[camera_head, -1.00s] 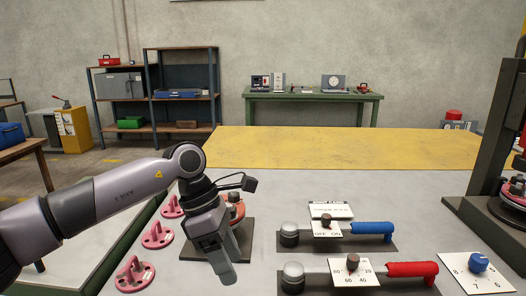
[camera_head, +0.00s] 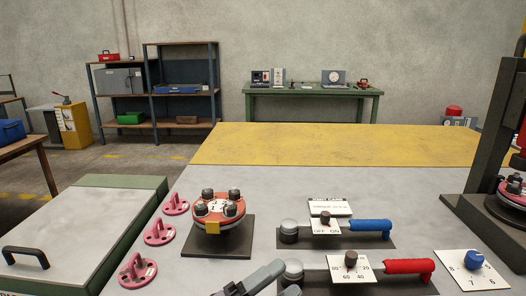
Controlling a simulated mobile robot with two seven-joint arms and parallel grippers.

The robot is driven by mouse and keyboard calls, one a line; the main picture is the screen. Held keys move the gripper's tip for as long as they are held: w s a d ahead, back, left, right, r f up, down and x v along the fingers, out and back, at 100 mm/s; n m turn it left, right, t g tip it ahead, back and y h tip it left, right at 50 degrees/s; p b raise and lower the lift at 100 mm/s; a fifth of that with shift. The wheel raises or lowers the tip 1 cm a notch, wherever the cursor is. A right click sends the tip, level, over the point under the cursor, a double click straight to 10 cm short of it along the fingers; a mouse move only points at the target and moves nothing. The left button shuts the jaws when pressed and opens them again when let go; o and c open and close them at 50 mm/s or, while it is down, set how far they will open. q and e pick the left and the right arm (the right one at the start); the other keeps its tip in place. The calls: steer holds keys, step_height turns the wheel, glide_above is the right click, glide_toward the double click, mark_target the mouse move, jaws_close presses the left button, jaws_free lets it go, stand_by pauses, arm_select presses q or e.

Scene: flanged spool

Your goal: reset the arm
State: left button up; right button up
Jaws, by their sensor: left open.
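My left gripper (camera_head: 262,284) shows only in part at the bottom edge, left of the red-handled lever, open, with nothing seen between its fingers. The rest of my left arm is out of view. The flanged spool (camera_head: 218,209) has a red-orange top with several dark bolts and a yellow tag at its front. It sits upright on a dark square plate (camera_head: 240,240), beyond my gripper and apart from it. My right gripper is not in view.
Pink handled pieces (camera_head: 159,232) stand left of the spool. The blue-handled lever (camera_head: 370,226) and red-handled lever (camera_head: 408,267) lie right, with a blue knob (camera_head: 474,258) beside them. A dark press frame (camera_head: 492,150) stands at the far right. The yellow strip (camera_head: 320,146) is clear.

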arm_select(q)
steer(key=a+f+n+t+y, duration=0.6)
steer(key=a+f+n+y, duration=0.25)
steer(key=n, duration=0.45)
steer(key=s+a+f+n+g+y, duration=0.6)
steer(key=s+a+f+n+y, duration=0.3)
steer(key=f, duration=0.8)
steer(key=s+a+n+p, duration=0.1)
steer(key=s+a+n, duration=0.2)
steer(key=s+a, duration=0.2)
steer(key=shift+s+a+f, duration=0.15)
steer(key=shift+s+f, duration=0.25)
steer(key=shift+s, duration=0.35)
